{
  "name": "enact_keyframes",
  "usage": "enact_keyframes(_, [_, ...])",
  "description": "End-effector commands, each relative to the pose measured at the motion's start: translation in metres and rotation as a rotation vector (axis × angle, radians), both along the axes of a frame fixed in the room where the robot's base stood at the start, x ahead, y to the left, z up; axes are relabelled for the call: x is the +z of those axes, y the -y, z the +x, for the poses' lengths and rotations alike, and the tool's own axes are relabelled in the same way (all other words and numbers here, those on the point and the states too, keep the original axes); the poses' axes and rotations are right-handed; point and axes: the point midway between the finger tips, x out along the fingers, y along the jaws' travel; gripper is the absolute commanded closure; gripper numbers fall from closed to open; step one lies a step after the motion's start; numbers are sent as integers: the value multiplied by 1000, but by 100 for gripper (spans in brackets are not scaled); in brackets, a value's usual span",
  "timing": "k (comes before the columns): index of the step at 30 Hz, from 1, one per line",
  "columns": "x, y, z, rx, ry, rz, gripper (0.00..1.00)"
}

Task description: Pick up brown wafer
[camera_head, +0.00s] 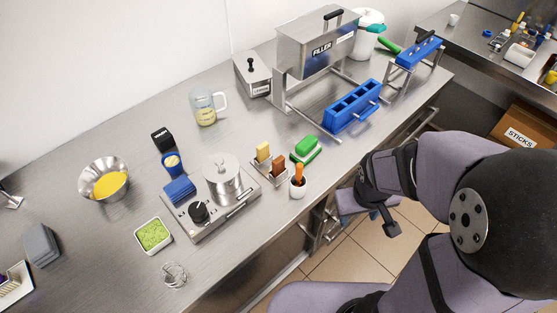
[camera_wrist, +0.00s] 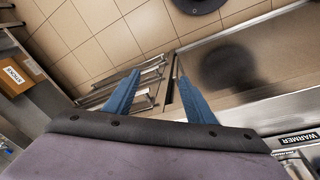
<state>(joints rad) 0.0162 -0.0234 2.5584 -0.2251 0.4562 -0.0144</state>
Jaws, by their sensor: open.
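A brown wafer (camera_head: 278,164) stands upright in a small metal holder (camera_head: 262,174) on the steel counter. A yellow wafer (camera_head: 263,152) stands in the same holder, to its left. My gripper (camera_wrist: 154,82) is open and empty in the wrist view, with its two blue fingers apart over the counter's front edge and the floor. In the head view my arm's end is off the front of the counter, to the right of the holder. The wafers do not show in the wrist view.
A white cup with an orange-handled tool (camera_head: 298,187) stands right beside the holder. A hotplate (camera_head: 212,206) with a pot (camera_head: 222,180) is to the left. A blue mold (camera_head: 352,107) lies farther right.

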Motion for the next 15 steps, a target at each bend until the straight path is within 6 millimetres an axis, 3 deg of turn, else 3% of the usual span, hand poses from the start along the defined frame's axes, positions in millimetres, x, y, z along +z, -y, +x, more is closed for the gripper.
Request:
enact_keyframes(1, [17, 4, 13, 66, 35, -23, 50])
enact_keyframes(4, [32, 3, 44, 235, 129, -48, 50])
enact_keyframes(7, [45, -15, 70, 427, 221, -31, 50])
enact_keyframes(11, [62, -56, 85, 669, 328, 56, 50])
enact_keyframes(15, [82, -107, 78, 882, 420, 206, 50])
